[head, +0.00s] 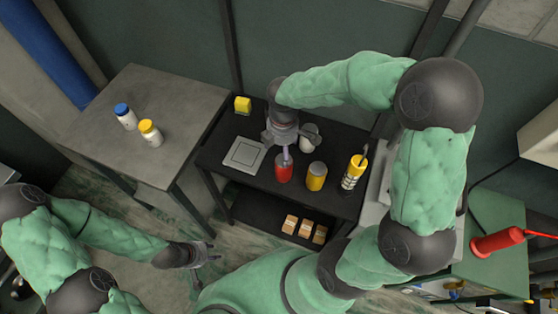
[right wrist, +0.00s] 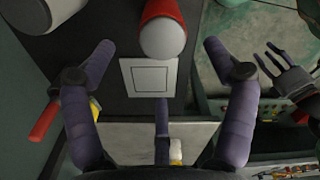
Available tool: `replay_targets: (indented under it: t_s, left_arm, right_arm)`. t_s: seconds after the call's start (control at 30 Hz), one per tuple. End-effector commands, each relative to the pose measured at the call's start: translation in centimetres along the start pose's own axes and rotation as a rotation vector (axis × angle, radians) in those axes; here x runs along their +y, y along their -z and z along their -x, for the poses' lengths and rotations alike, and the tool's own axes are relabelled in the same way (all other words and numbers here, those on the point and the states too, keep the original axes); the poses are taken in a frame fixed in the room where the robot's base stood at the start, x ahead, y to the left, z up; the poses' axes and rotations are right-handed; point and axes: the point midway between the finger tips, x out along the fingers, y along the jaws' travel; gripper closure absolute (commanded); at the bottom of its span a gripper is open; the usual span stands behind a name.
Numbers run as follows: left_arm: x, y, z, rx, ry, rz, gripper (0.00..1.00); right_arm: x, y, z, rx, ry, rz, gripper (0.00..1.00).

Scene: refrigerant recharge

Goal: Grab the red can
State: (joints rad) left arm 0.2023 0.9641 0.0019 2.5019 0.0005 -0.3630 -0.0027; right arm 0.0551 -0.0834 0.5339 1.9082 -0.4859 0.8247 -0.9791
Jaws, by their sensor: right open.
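The red can (head: 284,174) stands upright on the black table (head: 232,190), between the square plate and a yellow can. Its pale round top (right wrist: 163,40) and red side show at the top of the right wrist view. My right gripper (head: 284,146) is open just above and behind the red can, its fingers spread. In the right wrist view the can lies just beyond the fingertips, with nothing held. My left gripper (head: 206,254) is low at the left, away from the table, its fingers apart and empty; it also shows in the right wrist view (right wrist: 284,68).
A square plate (head: 244,155) lies left of the red can. A yellow can (head: 316,177), a yellow-black bottle (head: 354,172) and a white container (head: 309,131) stand close by. Boxes (head: 305,228) sit on the lower shelf. The grey table (head: 160,110) holds two bottles.

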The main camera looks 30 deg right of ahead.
Motion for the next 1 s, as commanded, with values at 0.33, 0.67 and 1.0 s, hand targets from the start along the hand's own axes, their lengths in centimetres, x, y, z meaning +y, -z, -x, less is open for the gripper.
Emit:
replay_targets:
  t_s: [0.33, 0.67, 1.0]
  left_arm:
    - [-0.5, -0.1, -1.4, -0.002, 0.0, 0.0, 0.6]
    - [-0.9, 0.0, -2.4, -0.002, 0.0, 0.0, 0.6]
    - [-1.3, 0.0, -3.6, -0.002, 0.0, 0.0, 0.6]
  right_arm:
    - [0.0, -0.1, -4.7, -0.001, 0.002, 0.0, 0.15]
    - [-0.1, -0.1, -7.4, 0.0, 0.002, -0.003, 0.15]
    - [-0.1, -0.2, -10.6, 0.001, -0.001, -0.003, 0.15]
